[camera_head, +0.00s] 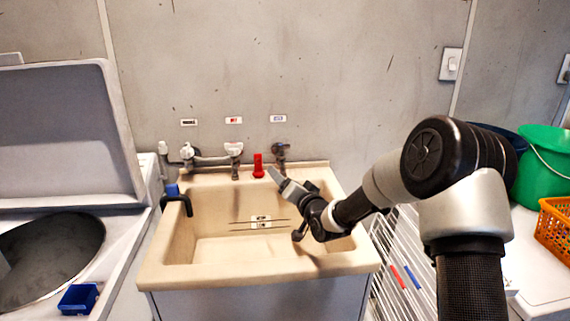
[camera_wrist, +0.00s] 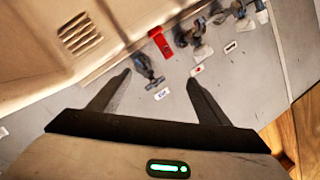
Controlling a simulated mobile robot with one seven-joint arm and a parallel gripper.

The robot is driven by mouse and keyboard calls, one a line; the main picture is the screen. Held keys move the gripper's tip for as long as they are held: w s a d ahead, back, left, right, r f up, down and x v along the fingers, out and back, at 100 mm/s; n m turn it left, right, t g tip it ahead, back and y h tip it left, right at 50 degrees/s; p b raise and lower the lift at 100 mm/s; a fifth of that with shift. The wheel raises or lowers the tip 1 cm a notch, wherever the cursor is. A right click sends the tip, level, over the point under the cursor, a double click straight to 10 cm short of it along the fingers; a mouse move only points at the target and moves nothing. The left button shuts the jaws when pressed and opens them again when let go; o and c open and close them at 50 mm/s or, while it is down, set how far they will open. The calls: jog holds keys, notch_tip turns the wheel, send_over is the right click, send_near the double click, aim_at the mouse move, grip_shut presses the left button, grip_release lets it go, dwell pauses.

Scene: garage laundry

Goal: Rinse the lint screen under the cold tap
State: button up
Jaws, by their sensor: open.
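The cold tap (camera_head: 281,153), dark, is on the wall behind the sink, right of the other taps and below a label with blue lettering (camera_head: 278,118). In the wrist view the cold tap (camera_wrist: 148,70) lies ahead, between the lines of my two fingers. My gripper (camera_wrist: 158,77) is open and empty. In the head view my gripper (camera_head: 290,184) is over the back right of the beige sink (camera_head: 262,267), just in front of that tap; I cannot tell if it touches. I see no water running. I cannot make out the lint screen for certain.
A red object (camera_head: 258,165) stands on the sink's back ledge, beside the cold tap. Other taps (camera_head: 234,150) are to its left. A black hose end (camera_head: 178,198) hooks over the left rim. A white rack (camera_head: 393,262) stands right of the sink. The basin's left side is clear.

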notch_tip(320, 180, up, 2)
jog(key=s+d+n+t+h+b, duration=0.1)
jog(key=s+d+n+h+b, duration=0.15)
jog(key=n, duration=0.25)
jog(key=n+b, duration=0.1)
send_near(282, 150)
jog(key=shift+t, duration=0.4)
jog(key=x, duration=0.6)
jog(key=f+x, duration=0.1)
jog(key=x, duration=0.2)
jog(key=shift+w, duration=0.15)
